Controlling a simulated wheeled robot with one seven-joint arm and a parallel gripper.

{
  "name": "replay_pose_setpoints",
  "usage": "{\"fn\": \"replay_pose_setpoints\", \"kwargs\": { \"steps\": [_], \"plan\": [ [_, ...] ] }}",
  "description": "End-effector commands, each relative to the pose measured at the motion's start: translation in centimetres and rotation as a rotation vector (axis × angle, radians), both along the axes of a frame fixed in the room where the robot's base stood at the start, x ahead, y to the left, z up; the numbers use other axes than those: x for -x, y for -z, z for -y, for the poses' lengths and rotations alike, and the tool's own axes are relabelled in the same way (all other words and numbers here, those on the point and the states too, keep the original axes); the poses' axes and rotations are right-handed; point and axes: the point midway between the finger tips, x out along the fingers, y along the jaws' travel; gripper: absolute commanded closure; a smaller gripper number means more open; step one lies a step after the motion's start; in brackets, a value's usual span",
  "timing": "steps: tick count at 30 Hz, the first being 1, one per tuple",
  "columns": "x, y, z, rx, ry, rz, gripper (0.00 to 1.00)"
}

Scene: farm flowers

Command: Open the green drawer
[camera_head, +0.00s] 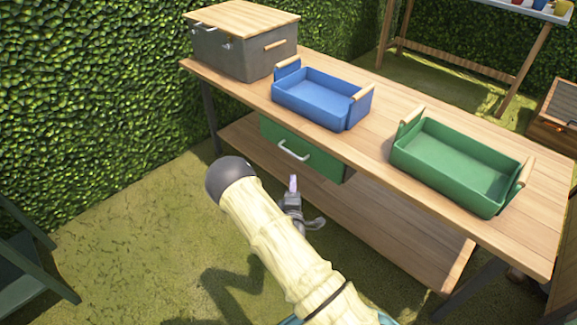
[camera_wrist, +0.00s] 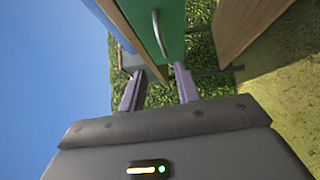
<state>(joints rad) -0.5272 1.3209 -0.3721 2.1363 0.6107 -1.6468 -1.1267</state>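The green drawer (camera_head: 318,160) hangs under the wooden workbench top, with a pale bar handle (camera_head: 293,151) on its front. The drawer looks shut. My gripper (camera_head: 293,184) is in front of and below the handle, apart from it in the head view. In the wrist view, the green drawer front (camera_wrist: 172,12) and its handle (camera_wrist: 159,34) show at the top, beyond the fingers. My gripper (camera_wrist: 160,80) is open there, with two separated fingers and nothing between them. My arm hides part of the ground in the head view.
The workbench (camera_head: 385,125) carries a grey box with a wooden lid (camera_head: 243,55), a blue tray (camera_head: 318,100) and a green tray (camera_head: 455,170). A lower shelf (camera_head: 400,235) lies beneath the drawer. A hedge (camera_head: 80,90) stands behind. Grass at left is mostly clear.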

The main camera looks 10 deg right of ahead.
Motion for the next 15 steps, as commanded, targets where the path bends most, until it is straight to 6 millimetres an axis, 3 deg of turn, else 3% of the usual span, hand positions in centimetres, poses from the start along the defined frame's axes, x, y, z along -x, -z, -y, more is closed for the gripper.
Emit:
{"fn": "replay_pose_setpoints", "kwargs": {
  "steps": [1, 3, 15],
  "plan": [
    [0.25, 1.79, -0.38, 0.049, -0.020, 0.022, 0.68],
    [0.47, 2.23, -0.78, 0.098, -0.039, 0.048, 0.68],
    [0.55, 2.00, -0.98, 0.127, -0.048, 0.068, 0.68]
  ]
}}
